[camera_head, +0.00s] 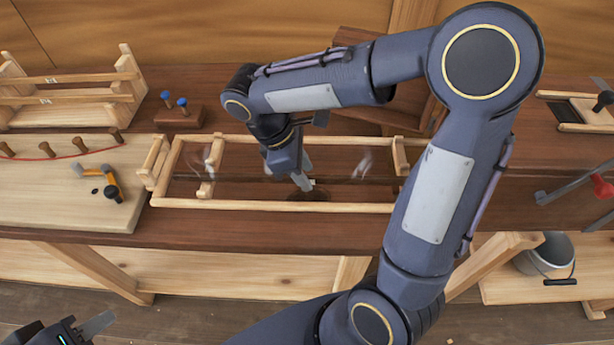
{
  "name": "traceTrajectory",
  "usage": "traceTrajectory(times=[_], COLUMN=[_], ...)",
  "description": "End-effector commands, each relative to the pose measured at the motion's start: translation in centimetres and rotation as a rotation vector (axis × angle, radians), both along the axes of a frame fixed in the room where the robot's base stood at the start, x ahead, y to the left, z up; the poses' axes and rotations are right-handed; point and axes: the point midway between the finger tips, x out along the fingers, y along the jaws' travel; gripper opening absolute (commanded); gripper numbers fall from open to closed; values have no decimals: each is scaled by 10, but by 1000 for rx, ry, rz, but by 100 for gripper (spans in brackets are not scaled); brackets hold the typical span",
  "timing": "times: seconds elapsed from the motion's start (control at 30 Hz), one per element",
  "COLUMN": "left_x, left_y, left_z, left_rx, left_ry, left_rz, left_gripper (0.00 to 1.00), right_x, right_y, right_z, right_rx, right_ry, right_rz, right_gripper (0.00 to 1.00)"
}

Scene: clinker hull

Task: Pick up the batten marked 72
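Two pale battens, an upper one (70,78) and a lower one (65,99), lie across a wooden rack at the far left. Each bears a small label too small to read, so I cannot tell which is marked 72. My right gripper (304,175) points down into a long wooden frame (270,206) at the middle of the bench. Its fingers look apart, but whether something is between them is unclear. A small pale spot shows beside its fingertip. My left gripper (95,326) is partly in view at the bottom left, low in front of the bench, away from the battens.
A pale board (60,205) with wooden pegs, a red cord and an orange-and-black tool (112,183) lies at left. A block with blue-topped pins (180,116) stands behind it. White wisps hang over the frame. A bucket (545,252) sits below right. My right arm hides much of the right side.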

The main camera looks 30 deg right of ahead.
Motion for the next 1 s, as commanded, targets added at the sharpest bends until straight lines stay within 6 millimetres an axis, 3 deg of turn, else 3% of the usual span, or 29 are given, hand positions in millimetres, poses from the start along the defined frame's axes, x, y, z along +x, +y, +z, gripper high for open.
traceTrajectory(times=[0.27,0.53,1.0], left_x=[0,0,0], left_y=[0,0,0], left_z=[0,0,0], left_rx=[0,0,0], left_ry=[0,0,0], left_rz=[0,0,0], left_gripper=[36,36,36], right_x=[-1,-1,0], right_y=[-1,-1,-1], right_z=[-4,-4,2], right_rx=[0,1,0], right_ry=[0,-1,-3], right_rz=[0,-1,-1], right_gripper=[36,1,0])
